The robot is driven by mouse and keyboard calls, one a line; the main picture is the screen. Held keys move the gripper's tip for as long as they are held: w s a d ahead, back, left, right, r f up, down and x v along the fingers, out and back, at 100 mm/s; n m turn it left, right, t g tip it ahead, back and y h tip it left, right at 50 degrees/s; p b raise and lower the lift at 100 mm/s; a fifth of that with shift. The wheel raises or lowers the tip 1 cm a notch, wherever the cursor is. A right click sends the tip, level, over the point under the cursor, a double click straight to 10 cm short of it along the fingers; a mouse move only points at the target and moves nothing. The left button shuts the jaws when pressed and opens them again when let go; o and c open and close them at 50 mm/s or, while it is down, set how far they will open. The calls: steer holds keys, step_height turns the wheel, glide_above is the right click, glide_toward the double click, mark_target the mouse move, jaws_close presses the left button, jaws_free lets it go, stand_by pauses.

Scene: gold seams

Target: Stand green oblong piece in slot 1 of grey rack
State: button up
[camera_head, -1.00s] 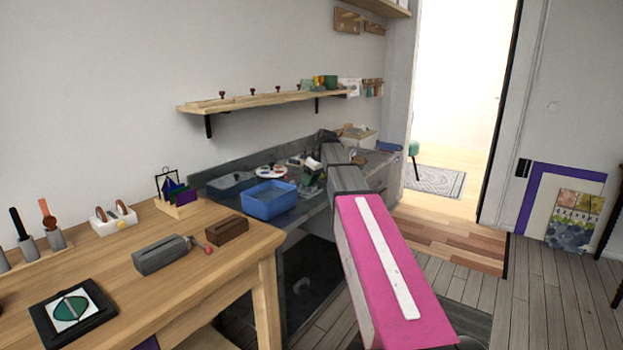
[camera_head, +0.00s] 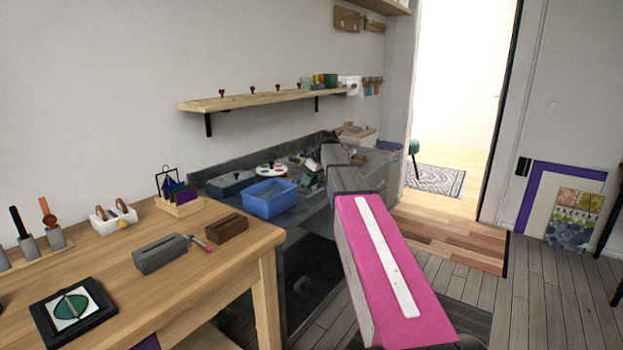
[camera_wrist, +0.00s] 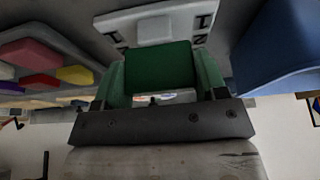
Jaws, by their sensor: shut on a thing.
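My gripper (camera_wrist: 155,98) is shut on the green oblong piece (camera_wrist: 158,68), which sits between its two green-toned fingers in the wrist view. In the head view, my gripper end is small and partly hidden by my arm over the dark bench, and the piece is hard to make out there. A pale grey panel (camera_wrist: 115,30) with dark marks and a light square lies just beyond the piece in the wrist view. It may be the grey rack, but I cannot tell for sure. I cannot tell whether the piece touches it.
A blue bin (camera_head: 270,197) stands close to my gripper on the bench; it is at right in the wrist view (camera_wrist: 277,50). Coloured blocks (camera_wrist: 38,55) lie at left there. The wooden table (camera_head: 205,285) holds a grey slotted block (camera_head: 160,254) and a brown one (camera_head: 227,229).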

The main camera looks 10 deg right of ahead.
steer(key=shift+f, duration=1.1)
stand_by(0.7)
steer(key=o, duration=1)
steer(key=shift+r, duration=0.15)
steer(key=shift+r, duration=3.4)
